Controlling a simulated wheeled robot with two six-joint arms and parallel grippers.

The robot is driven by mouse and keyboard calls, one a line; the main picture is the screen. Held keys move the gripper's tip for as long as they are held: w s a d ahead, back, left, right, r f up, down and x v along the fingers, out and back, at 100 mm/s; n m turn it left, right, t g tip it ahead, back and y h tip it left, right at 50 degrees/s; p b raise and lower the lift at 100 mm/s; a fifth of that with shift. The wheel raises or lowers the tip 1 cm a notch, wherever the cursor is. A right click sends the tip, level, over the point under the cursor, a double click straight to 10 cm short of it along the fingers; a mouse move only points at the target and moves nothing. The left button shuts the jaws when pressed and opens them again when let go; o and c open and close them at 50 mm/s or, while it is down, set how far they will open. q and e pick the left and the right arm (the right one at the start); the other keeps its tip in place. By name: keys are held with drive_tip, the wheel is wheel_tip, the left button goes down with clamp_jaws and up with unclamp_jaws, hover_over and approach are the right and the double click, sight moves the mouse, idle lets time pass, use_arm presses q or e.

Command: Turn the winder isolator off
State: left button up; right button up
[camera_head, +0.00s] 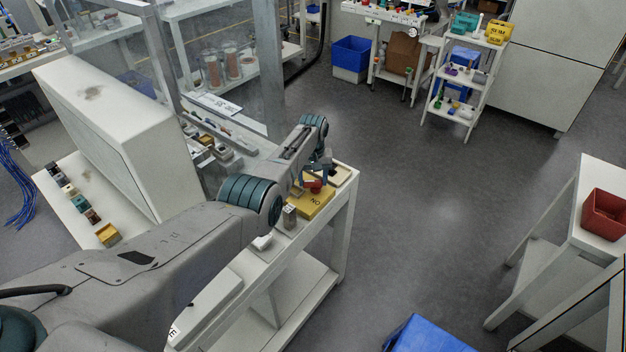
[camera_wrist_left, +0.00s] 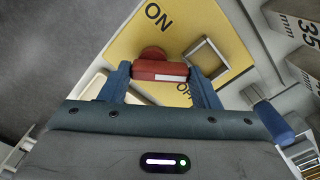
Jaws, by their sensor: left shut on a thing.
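The winder isolator is a yellow plate (camera_head: 305,207) on the white bench, under my left gripper (camera_head: 318,181). The wrist view shows the plate (camera_wrist_left: 118,42) with black "ON" at its top and a partly hidden "OFF" by the right finger. A red handle (camera_wrist_left: 158,69) with a white stripe lies crosswise in that view, next to a round red hub (camera_wrist_left: 153,53). My left gripper's blue fingers (camera_wrist_left: 160,77) are shut on the handle, one at each end. In the head view the arm partly covers the red handle (camera_head: 313,185). My right gripper is not in view.
A grey square frame (camera_wrist_left: 206,58) stands on the plate beside the handle. Small grey blocks (camera_head: 289,216) and a white piece (camera_head: 262,242) sit on the bench (camera_head: 345,195) close by. A large white cabinet (camera_head: 120,110) stands left of the arm.

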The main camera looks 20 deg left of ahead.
use_arm(q)
drive_tip(key=m, duration=0.4)
drive_tip(key=shift+w+b, duration=0.25)
drive_tip(key=shift+b, duration=0.1)
drive_tip(key=shift+w+r+m, duration=0.1)
drive_tip(key=shift+w+m, duration=0.05)
drive_tip(key=shift+m, duration=1.75)
drive_tip(key=o, duration=1)
drive_tip(key=shift+r, duration=0.45)
wheel_tip(320, 180, up, 10)
drive_tip(key=shift+f+b, duration=0.1)
drive_tip(key=shift+b, duration=0.35)
